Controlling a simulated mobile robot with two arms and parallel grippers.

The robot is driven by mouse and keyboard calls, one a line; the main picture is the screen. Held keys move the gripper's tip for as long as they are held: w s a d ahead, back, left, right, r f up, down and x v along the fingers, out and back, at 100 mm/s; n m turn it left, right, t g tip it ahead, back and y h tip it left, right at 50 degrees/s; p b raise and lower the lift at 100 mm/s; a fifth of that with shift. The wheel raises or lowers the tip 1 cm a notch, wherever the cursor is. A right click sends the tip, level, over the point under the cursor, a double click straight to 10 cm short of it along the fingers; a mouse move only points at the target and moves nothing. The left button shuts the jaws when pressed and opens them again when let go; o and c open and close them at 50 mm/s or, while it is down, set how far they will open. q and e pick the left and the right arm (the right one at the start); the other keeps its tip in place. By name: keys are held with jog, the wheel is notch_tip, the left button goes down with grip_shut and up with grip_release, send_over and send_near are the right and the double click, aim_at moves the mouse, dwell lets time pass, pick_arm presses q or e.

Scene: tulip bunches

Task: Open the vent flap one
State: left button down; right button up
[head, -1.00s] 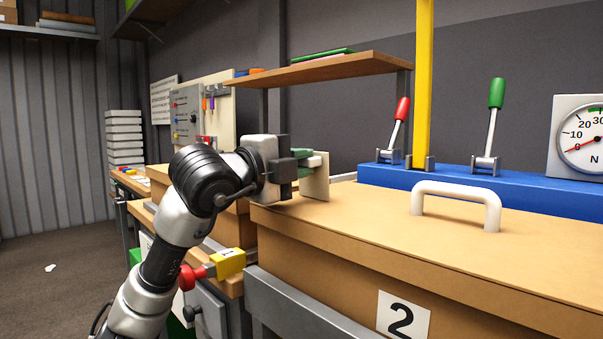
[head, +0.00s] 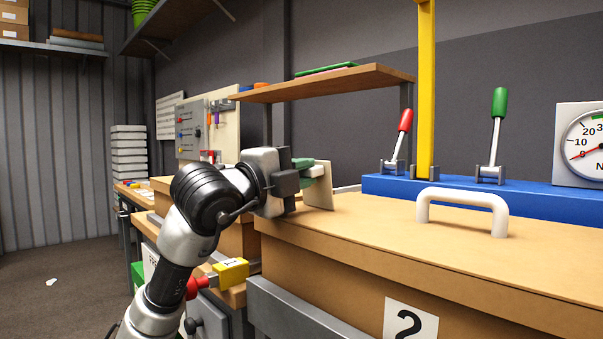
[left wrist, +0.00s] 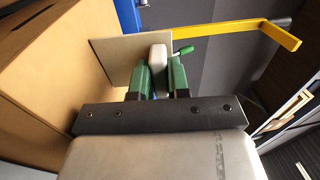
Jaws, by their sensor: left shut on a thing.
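The fingers (left wrist: 160,80) close on both sides of the knob. The plate looks slightly tilted in the head view. Whatever opening lies behind it is hidden. My right gripper is not in view.
Box 2 (head: 345,265) has a white handle (head: 463,200) on its lid. A blue beam (head: 430,190) behind it carries red (head: 405,120) and green (head: 500,103) levers and a yellow post (head: 425,90). A wooden shelf (head: 330,83) hangs above my left gripper.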

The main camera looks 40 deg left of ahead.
pick_arm(q)
jog(key=c, duration=1.1)
grip_release()
jog(key=shift+s, duration=0.1)
jog(key=shift+s+a+f+b, duration=0.15)
jog(key=shift+s+f+b, duration=0.1)
jog(key=shift+s, duration=1.5)
jog(key=shift+s+a+f+b, duration=0.2)
jog(key=shift+s+b, duration=0.1)
jog(key=shift+s, duration=1.45)
jog(key=shift+s+a+f+b, duration=0.1)
jog(key=shift+s+f+b, duration=0.15)
jog(key=shift+s, duration=1.5)
